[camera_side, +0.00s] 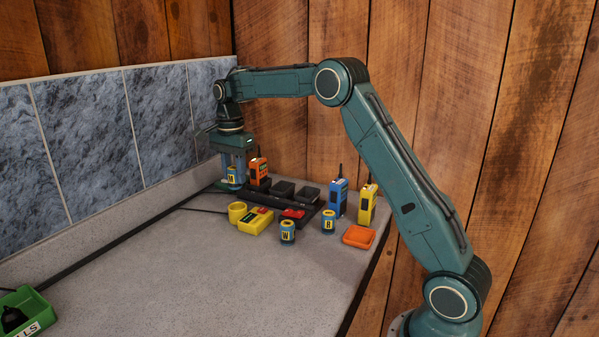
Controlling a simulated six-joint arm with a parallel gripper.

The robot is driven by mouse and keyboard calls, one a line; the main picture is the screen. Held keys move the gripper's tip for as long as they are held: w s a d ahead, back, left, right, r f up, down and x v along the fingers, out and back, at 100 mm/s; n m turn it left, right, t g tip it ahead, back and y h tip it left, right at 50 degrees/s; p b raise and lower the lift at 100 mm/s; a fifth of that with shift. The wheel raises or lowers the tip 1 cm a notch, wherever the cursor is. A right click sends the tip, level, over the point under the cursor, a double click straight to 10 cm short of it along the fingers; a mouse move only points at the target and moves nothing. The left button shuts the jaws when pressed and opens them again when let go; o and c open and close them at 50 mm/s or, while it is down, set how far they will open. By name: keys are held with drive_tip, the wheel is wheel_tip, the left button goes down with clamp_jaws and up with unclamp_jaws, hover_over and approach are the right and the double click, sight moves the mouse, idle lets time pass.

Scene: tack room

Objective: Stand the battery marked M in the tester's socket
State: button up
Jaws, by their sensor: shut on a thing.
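My gripper (233,176) points down at the back of the bench, shut on a blue battery (232,173) with a yellow label. Its letter is small and looks like M. The battery is upright and raised. The yellow tester (255,223) sits on the bench below it, with its round yellow socket (237,211) at its left end. The held battery appears above the socket in the picture, apart from it; I cannot tell whether it is directly over it. Another battery (287,233), its letter seemingly W, and one marked R (328,221) stand on the bench to the right.
A black charger rack (262,199) lies behind the tester, with an orange radio (259,169) close to my gripper. A blue radio (338,197) and yellow radio (367,204) stand right. An orange tray (358,237) is near the edge. A green bin (35,308) is front left. The bench middle is clear.

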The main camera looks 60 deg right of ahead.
sight(234, 168)
drive_tip(key=shift+f, duration=0.15)
drive_tip(key=shift+f, duration=2.75)
drive_tip(key=shift+f, duration=0.6)
drive_tip(key=o, duration=0.7)
drive_tip(key=shift+r, duration=5.5)
